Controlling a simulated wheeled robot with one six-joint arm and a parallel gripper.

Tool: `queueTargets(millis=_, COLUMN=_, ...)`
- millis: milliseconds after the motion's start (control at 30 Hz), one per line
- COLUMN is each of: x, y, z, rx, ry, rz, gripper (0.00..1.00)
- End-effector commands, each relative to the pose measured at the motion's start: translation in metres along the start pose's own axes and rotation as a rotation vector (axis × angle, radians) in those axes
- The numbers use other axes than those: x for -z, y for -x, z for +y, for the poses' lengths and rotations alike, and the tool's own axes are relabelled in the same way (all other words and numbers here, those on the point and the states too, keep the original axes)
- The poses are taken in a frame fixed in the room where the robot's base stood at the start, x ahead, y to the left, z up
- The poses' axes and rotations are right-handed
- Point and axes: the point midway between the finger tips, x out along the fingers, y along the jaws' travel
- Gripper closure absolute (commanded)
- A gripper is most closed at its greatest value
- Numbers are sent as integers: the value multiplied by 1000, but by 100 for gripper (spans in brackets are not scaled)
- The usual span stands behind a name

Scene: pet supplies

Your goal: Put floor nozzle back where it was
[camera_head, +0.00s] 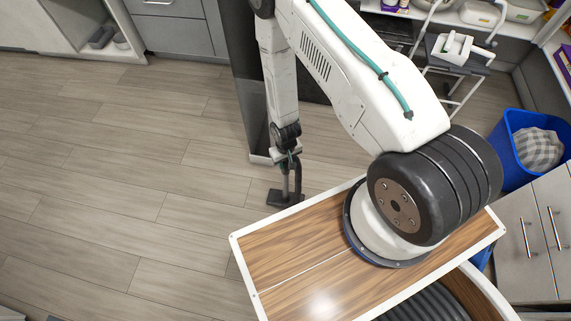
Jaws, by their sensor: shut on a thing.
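The floor nozzle (280,198) is dark, with a flat head and an upright neck. It shows just beyond the far left edge of my wooden base top, with its head low over the floor. My gripper (289,163) points down and is shut on the nozzle's neck. The gripper and arm partly hide the upper neck. I cannot tell whether the head touches the floor.
A tall dark panel (244,75) stands right behind my gripper. A blue bin (513,176) with a checked cloth and grey cabinets (524,238) are at the right. A white-framed stand (459,70) is at the back right. The wood floor (110,180) at the left is clear.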

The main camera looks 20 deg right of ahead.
Motion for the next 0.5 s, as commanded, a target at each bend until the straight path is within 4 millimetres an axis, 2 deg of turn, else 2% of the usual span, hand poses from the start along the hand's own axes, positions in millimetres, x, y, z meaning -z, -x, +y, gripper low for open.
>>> queueTargets(millis=133, x=10, y=0, z=2, rx=0, ry=0, rz=4, gripper=100)
queueTargets(millis=500, x=8, y=-35, z=2, rx=0, ry=0, rz=1, gripper=100)
